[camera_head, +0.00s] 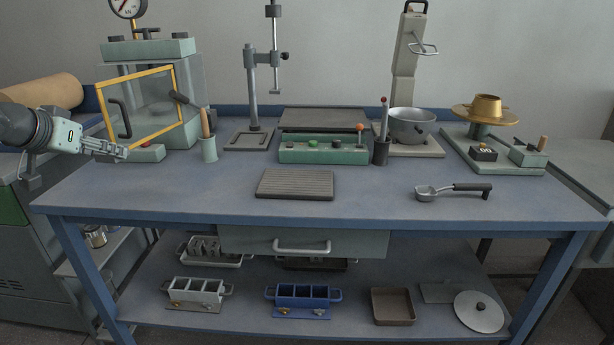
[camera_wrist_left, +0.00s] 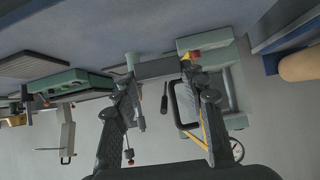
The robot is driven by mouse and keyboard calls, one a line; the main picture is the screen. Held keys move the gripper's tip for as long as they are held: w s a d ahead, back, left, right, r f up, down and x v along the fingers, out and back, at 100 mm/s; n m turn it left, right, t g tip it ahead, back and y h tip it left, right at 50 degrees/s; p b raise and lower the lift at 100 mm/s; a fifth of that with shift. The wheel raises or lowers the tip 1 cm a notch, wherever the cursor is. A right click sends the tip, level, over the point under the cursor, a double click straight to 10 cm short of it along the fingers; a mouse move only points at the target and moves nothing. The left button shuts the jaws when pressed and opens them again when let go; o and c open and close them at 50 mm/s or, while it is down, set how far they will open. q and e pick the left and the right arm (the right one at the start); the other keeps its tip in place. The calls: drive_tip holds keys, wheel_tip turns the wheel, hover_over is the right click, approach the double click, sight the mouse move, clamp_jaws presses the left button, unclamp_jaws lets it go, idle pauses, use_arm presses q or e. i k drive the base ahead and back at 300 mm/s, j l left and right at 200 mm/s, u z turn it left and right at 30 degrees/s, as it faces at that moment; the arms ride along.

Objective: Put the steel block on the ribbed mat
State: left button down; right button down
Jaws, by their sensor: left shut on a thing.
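The ribbed mat (camera_head: 295,184), a flat grey-brown grooved plate, lies near the front middle of the bench, and nothing lies on it. It also shows at the upper left of the left wrist view (camera_wrist_left: 35,64). My left gripper (camera_head: 122,154) is above the bench's left end, in front of the yellow-framed guard and well left of the mat. In the left wrist view its fingers (camera_wrist_left: 160,72) are shut on a grey bar, which looks like the steel block (camera_wrist_left: 158,68). In the head view the fingers mostly hide the block. My right gripper is not in view.
The green control box (camera_head: 322,150) with an orange-knobbed lever stands behind the mat. A green cup (camera_head: 209,149) with a handled tool stands between gripper and mat. A ladle (camera_head: 452,191) lies to the right. The bench front around the mat is clear.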

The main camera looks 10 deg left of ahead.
sight(297, 180)
drive_tip(key=i+l, duration=0.15)
drive_tip(key=l, duration=0.2)
drive_tip(key=i+l+u, duration=0.15)
drive_tip(key=l, duration=0.2)
drive_tip(key=i+l, duration=0.15)
drive_tip(key=l, duration=0.2)
drive_tip(key=i+l+u, duration=0.15)
drive_tip(key=l, duration=0.2)
drive_tip(key=i+l, duration=0.1)
drive_tip(key=l, duration=0.3)
drive_tip(key=i+u, duration=0.05)
